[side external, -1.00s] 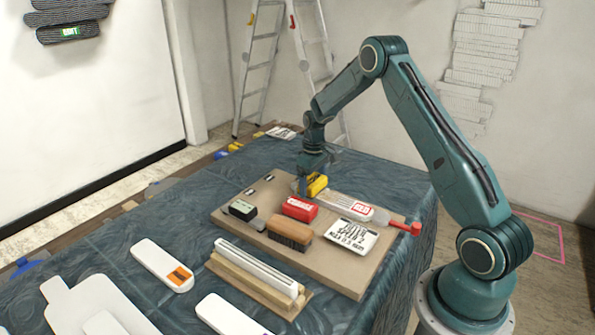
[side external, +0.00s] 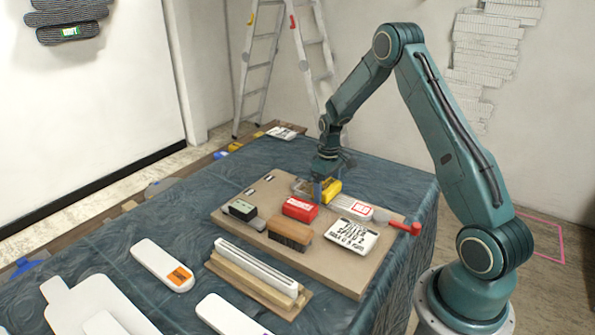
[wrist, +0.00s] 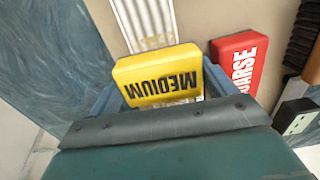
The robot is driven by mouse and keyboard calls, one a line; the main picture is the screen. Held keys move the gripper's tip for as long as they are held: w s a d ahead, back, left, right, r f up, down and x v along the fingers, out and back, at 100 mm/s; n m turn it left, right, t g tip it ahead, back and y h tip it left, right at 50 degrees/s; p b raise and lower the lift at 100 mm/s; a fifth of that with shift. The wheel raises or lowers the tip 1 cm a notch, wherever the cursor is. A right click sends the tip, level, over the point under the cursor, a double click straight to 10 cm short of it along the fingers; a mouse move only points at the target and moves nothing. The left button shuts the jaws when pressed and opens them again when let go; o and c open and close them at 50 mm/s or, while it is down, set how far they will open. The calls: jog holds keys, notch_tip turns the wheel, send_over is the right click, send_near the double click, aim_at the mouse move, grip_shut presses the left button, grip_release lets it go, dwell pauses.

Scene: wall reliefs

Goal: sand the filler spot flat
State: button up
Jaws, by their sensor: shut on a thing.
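My gripper (side external: 321,191) is low over the tan board (side external: 342,279), near its far edge. It is shut on a yellow block (side external: 332,188). In the wrist view the block (wrist: 158,76) is marked MEDIUM and sits between the blue fingers (wrist: 160,95). I cannot tell whether the block touches the board. A red block (side external: 300,208) lies close by on the board; the wrist view shows it marked COARSE (wrist: 238,58). I cannot make out the filler spot in either view.
A wooden brush (side external: 290,233), a small dark box (side external: 242,209), a printed white card (side external: 351,236) and a red-ended tool (side external: 404,226) share the board. A white rail on wood (side external: 258,268) lies in front. A ladder (side external: 262,70) stands behind. Cloth at left is partly clear.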

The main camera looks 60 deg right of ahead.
aim_at(309, 188)
jog(key=shift+s, duration=0.45)
jog(key=shift+w, duration=3.5)
jog(key=shift+s, duration=3.6)
jog(key=shift+w+r, duration=0.15)
jog(key=shift+r, duration=3.9)
